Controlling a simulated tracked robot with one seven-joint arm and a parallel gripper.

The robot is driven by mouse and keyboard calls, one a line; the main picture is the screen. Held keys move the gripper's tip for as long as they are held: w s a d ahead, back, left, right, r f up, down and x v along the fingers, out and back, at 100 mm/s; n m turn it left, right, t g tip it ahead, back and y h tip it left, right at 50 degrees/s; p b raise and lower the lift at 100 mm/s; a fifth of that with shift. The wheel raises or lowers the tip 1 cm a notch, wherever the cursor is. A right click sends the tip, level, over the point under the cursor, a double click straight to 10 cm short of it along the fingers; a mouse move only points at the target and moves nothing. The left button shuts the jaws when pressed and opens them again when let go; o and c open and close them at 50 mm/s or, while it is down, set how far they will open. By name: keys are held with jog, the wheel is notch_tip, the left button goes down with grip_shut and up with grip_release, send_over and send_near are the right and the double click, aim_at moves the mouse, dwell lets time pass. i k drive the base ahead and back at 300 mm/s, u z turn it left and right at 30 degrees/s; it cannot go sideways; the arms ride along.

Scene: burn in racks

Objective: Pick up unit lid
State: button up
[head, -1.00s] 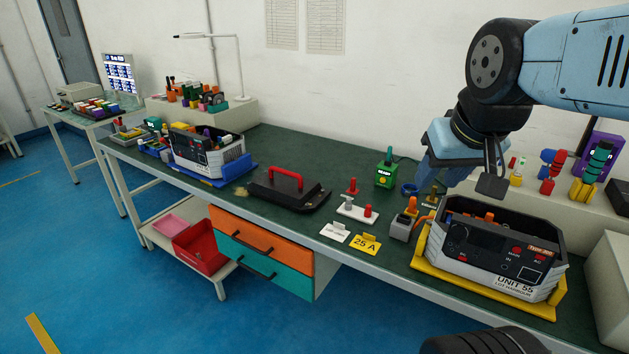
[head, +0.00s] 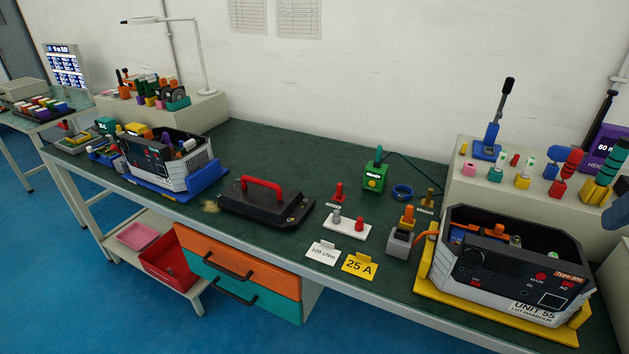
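The unit lid (head: 266,207) is a flat black cover with a red handle (head: 263,187) on top. It lies on the green bench top in the head view, between the two open units. Unit 55 (head: 513,272) stands open-topped on a yellow base at the right, with parts showing inside.
Another open unit (head: 167,162) sits on a blue base left of the lid. Right of the lid are a green box (head: 375,176), a white block with pegs (head: 347,225), a white card (head: 322,252) and a yellow 25 A card (head: 359,266). Drawers (head: 242,262) hang below the bench.

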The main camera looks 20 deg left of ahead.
aim_at(265, 202)
jog(key=z, duration=1)
jog(key=k, duration=1.55)
jog(key=u, duration=2.45)
jog(key=i, duration=1)
jog(key=u, duration=0.1)
